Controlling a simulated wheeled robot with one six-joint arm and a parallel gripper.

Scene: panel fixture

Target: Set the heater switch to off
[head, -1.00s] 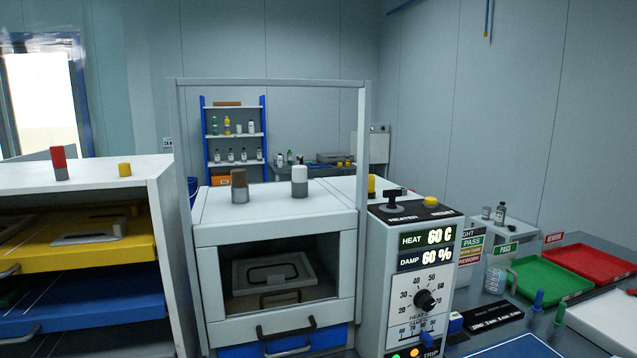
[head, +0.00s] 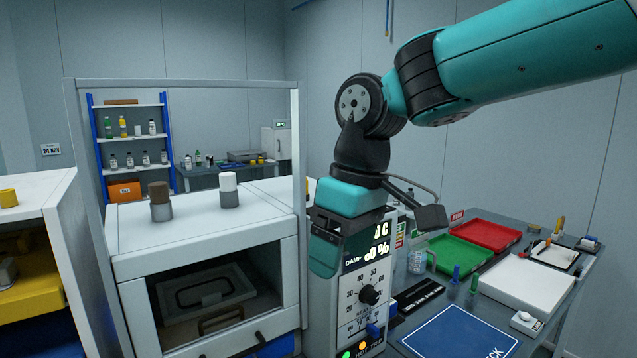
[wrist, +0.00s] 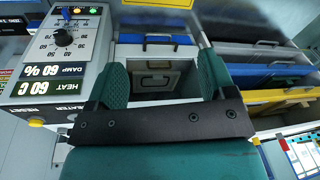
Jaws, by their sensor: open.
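The control box (head: 345,318) stands right of the white chamber, its display partly covered by my arm. Its top, where the heater switch sits, is hidden behind my gripper (head: 328,262) in the head view. In the wrist view the box (wrist: 72,62) appears upside down at the left, with the HEATER label (wrist: 66,106) on its top edge; I cannot make out the switch lever or its position. My gripper (wrist: 161,80) is open, its two green fingers apart with nothing between them. It points downward near the top of the box; contact cannot be told.
The chamber (head: 200,222) carries a brown-topped bottle (head: 160,200) and a white-topped one (head: 229,190), under an upright frame (head: 180,83). A dial knob (head: 369,294) is on the box face. Green (head: 458,252) and red (head: 488,234) trays lie right on the bench.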

